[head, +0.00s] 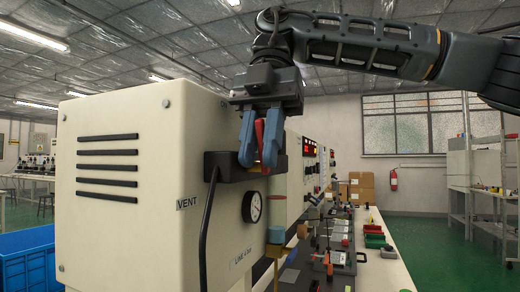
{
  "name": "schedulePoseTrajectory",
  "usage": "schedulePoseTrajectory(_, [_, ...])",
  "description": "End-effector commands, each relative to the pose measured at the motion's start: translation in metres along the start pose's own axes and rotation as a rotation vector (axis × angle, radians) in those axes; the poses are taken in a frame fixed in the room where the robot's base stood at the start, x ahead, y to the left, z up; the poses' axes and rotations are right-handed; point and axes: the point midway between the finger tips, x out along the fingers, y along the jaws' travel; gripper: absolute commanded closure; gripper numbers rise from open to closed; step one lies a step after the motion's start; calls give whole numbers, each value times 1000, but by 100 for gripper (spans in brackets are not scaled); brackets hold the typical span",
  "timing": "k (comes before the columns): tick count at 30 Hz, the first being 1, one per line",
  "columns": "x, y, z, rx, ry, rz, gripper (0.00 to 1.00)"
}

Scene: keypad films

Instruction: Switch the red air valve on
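My gripper (259,150) points down at the side of a cream machine cabinet, its two blue fingers one on each side of the red valve lever (259,132). The lever stands close to upright, slightly tilted, and its lower end shows between the fingertips at a dark block on the cabinet. In this view the lever fills the narrow gap between the fingers. I cannot tell whether both fingers press on it. The lever's top and pivot are partly hidden by the gripper and the block.
The cream cabinet (150,235) fills the left, with a round gauge (252,207) below the lever and a black hose (207,220) hanging down. A bench (385,268) with tools and small bins runs to the right. A blue crate (25,262) stands at far left. Green floor is open at right.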

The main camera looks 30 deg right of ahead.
Motion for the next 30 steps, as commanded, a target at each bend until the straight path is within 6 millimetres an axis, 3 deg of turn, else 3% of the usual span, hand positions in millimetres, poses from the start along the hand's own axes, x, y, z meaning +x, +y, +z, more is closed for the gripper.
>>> schedulePoseTrajectory(8, [0,0,0,0,0,0,100])
schedulePoseTrajectory(17, [-3,0,0,0,22,-1,100])
schedulePoseTrajectory(30, [-11,0,7,2,319,0,100])
